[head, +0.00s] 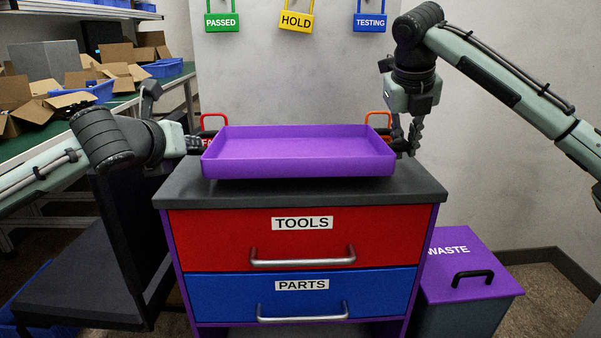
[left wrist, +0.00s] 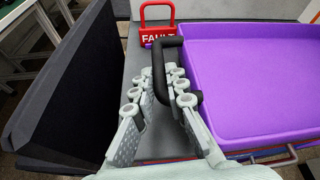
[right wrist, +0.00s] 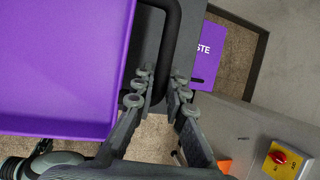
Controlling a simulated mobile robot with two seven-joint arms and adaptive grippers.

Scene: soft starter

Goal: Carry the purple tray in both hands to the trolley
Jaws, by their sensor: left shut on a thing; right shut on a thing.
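The purple tray (head: 298,150) is level over the grey top (head: 300,190) of a cabinet with red and blue drawers. I cannot tell whether it rests on the top or hangs just above it. My left gripper (head: 196,144) is at the tray's left end; in the left wrist view its fingers (left wrist: 160,82) are closed around the black handle (left wrist: 168,43). My right gripper (head: 404,145) is at the right end; in the right wrist view its fingers (right wrist: 160,88) are closed around the other black handle (right wrist: 172,25). The tray looks empty.
A red FAULT padlock (left wrist: 156,28) and an orange padlock (head: 378,119) stand behind the tray. A dark panelled structure (head: 80,270) stands left of the cabinet. A purple-lidded WASTE bin (head: 455,262) is at right. A green bench (head: 130,100) with cardboard boxes is back left.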

